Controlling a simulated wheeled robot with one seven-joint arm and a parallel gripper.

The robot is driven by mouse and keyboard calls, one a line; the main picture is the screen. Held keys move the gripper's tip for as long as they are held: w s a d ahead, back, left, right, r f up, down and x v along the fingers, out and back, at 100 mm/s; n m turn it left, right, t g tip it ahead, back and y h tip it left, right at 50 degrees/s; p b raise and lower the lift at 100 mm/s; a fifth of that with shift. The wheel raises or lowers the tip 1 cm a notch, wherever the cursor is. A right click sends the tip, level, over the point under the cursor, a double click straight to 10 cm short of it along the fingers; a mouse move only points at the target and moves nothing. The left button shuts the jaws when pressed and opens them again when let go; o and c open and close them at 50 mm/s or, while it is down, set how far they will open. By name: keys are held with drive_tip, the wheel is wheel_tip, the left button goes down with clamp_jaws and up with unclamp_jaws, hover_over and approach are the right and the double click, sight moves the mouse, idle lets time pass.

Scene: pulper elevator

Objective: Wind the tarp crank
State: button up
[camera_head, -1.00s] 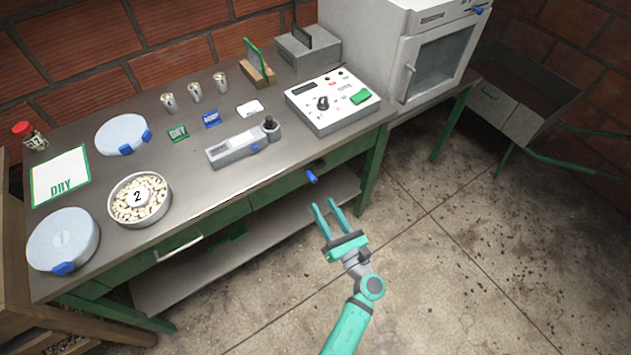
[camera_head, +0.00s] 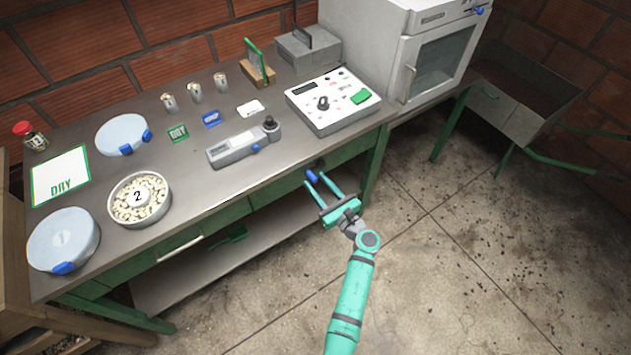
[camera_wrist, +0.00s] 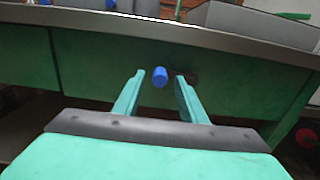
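No tarp and no part clearly a tarp crank shows in these views. A small blue knob (camera_head: 311,177) sticks out from the green front of the workbench, just below the top edge. My gripper (camera_head: 319,182) is open and empty in front of that bench front, its two teal fingers pointing at it. In the wrist view the blue knob (camera_wrist: 160,77) lies between the fingertips of my gripper (camera_wrist: 160,82), a little nearer the left one. The fingers do not close on the knob, and whether they reach around it I cannot tell.
The workbench (camera_head: 85,190) holds a bowl of beans (camera_head: 152,211), round lidded dishes, several metal cups, a grey hand-held device (camera_head: 232,150) and a white control box (camera_head: 345,118). A white oven (camera_head: 440,65) stands right of it.

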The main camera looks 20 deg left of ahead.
drive_tip(key=shift+w+a, duration=0.45)
drive_tip(key=shift+a, duration=0.15)
drive_tip(key=shift+c, duration=0.7)
clamp_jaws()
